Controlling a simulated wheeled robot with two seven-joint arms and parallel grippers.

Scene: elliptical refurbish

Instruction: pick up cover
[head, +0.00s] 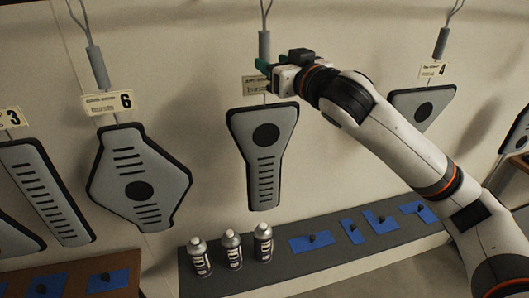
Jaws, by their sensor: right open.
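Several grey covers with black edges hang on the wall. The middle cover (264,168) is funnel-shaped, with a round dark spot and a column of slots. My right gripper (266,72) is open in front of the hanger (264,45) and the label (253,85), just above this cover's top edge. I cannot tell whether the fingers are around the hanger. A wide cover (115,186) hangs under label 6 on the left, and another cover (405,100) under label 4 is partly hidden by my right arm. My left gripper is not in view.
A dark shelf (222,277) below holds several bottles (233,250) and blue mats (310,242) with small dark parts. A narrow cover (47,190) hangs at far left. A brown shelf (70,290) is at lower left. Bare wall surrounds the middle cover.

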